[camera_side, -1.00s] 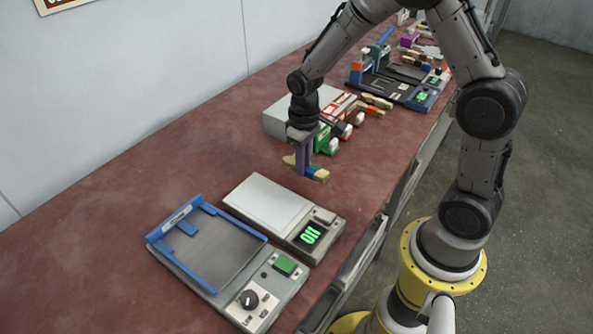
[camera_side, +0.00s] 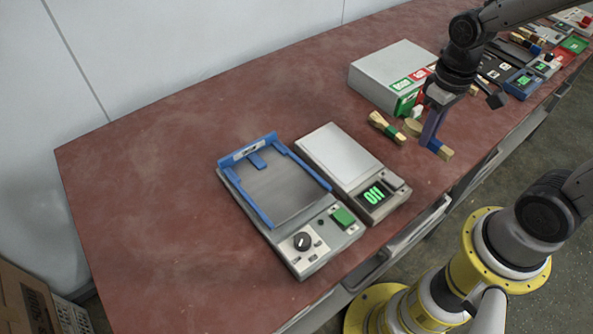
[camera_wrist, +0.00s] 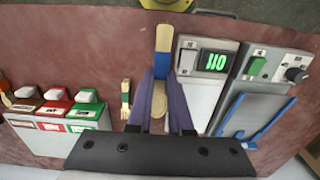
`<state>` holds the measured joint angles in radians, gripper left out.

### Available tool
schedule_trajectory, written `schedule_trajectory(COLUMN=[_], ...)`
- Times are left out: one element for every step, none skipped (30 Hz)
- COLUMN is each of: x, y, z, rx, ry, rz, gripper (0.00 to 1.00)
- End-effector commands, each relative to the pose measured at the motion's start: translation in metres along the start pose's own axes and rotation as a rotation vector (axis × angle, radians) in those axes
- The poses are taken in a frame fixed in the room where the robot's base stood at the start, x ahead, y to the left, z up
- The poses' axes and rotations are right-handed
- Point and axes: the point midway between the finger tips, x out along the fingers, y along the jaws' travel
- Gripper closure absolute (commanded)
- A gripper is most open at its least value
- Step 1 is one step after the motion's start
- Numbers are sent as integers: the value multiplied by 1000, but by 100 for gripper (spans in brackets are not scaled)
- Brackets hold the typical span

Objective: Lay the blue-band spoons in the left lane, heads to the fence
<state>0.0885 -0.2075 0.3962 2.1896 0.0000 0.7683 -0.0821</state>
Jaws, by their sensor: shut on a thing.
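My gripper (camera_side: 431,138) is shut on a wooden spoon with a blue band (camera_side: 446,153), near the table's front edge. In the wrist view the spoon (camera_wrist: 162,66) lies between the purple fingers (camera_wrist: 163,88), its handle end pointing up the picture and its rounded head (camera_wrist: 158,104) toward the palm. I cannot tell how high it is above the table. The press plate with a blue fence (camera_side: 248,148) along its far edge and sides stands at left; it also shows at right in the wrist view (camera_wrist: 262,122). Its grey bed (camera_side: 280,192) is empty, with a short blue stub at the fence.
A grey scale (camera_side: 340,152) with a lit green display stands between the press plate and my gripper. A green-band spoon (camera_side: 386,127) lies beside my gripper. A grey bin (camera_side: 392,68) with coloured labels stands behind. More devices line the right. The table left of the plate is clear.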

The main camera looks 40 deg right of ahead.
Motion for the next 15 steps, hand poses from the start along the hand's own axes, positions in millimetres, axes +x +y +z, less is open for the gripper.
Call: schedule_trajectory(x=[0, -1, -3, -6, -8, -12, -14, -17, -22, -25, -28, -32, -35, -38, -41], y=[0, 0, 0, 0, 0, -2, -5, -10, -17, -24, -32, -41, -50, -58, -70], z=[1, 1, -1, -3, -5, -10, -13, -18, -24, -28, -33, -38, -41, -45, -48], rx=[28, 51, 86, 116, 146, 182, 207, 227, 248, 260, 270, 278, 281, 283, 282], ry=[-6, -9, -11, -11, -11, -12, -13, -13, -13, -13, -12, -12, -12, -10, -10], rz=[0, 0, 0, 0, 0, 0, 1, 1, 2, 2, 3, 3, 4, 4, 4], gripper=[100, 100, 100, 100, 100, 100, 100, 100, 100, 100, 100, 100, 100, 100, 100])
